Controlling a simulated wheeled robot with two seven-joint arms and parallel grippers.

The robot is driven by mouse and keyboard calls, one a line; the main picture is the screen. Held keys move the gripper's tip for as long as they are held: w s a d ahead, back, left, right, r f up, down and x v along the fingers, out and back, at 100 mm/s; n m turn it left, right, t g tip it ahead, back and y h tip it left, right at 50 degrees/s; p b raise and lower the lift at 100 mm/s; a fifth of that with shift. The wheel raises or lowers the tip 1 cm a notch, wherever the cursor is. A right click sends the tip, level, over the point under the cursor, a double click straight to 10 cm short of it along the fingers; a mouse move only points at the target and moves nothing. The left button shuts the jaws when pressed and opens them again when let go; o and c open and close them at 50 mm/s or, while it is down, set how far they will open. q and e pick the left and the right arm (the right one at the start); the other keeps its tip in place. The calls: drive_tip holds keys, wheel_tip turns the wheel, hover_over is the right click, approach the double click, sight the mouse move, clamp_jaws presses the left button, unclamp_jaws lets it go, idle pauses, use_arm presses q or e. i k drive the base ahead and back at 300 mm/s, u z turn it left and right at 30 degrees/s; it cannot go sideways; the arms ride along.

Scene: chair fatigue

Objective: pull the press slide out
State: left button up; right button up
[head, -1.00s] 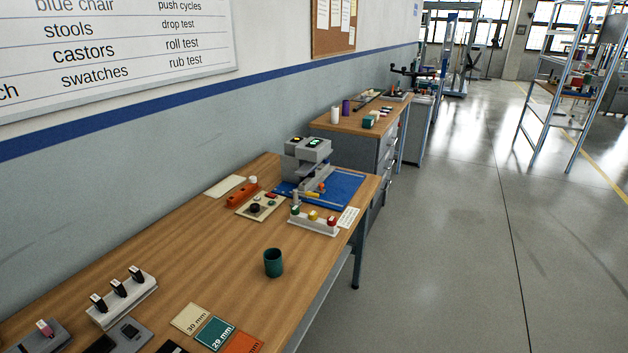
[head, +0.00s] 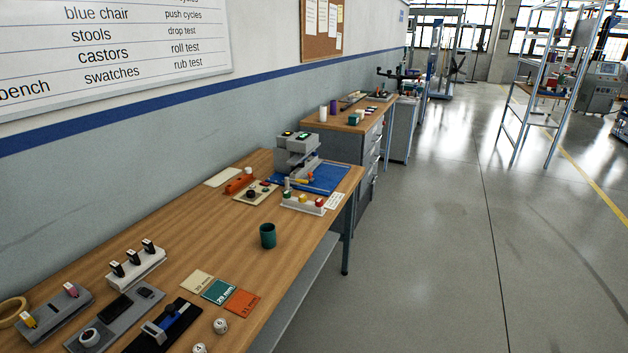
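A grey press (head: 297,152) stands on a blue mat (head: 326,178) at the far end of the wooden workbench. Its lower part and slide are too small to make out clearly from here. Nearer, a black plate (head: 163,328) carries a blue piece and a grey block at the bottom of the view; I cannot tell whether it is a slide. Neither of my grippers shows in the head view.
The workbench (head: 205,235) runs along the wall at left. A green cup (head: 268,235), a white rack with coloured knobs (head: 303,203), colour cards (head: 220,291) and an orange block (head: 239,183) lie on it. The floor (head: 430,240) to the right is clear.

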sight(311, 164)
drive_tip(key=k, duration=0.55)
drive_tip(key=z, duration=0.65)
drive_tip(key=i, duration=1.95)
drive_tip(key=u, duration=0.95)
drive_tip(key=i, duration=0.7)
drive_tip(key=u, duration=0.7)
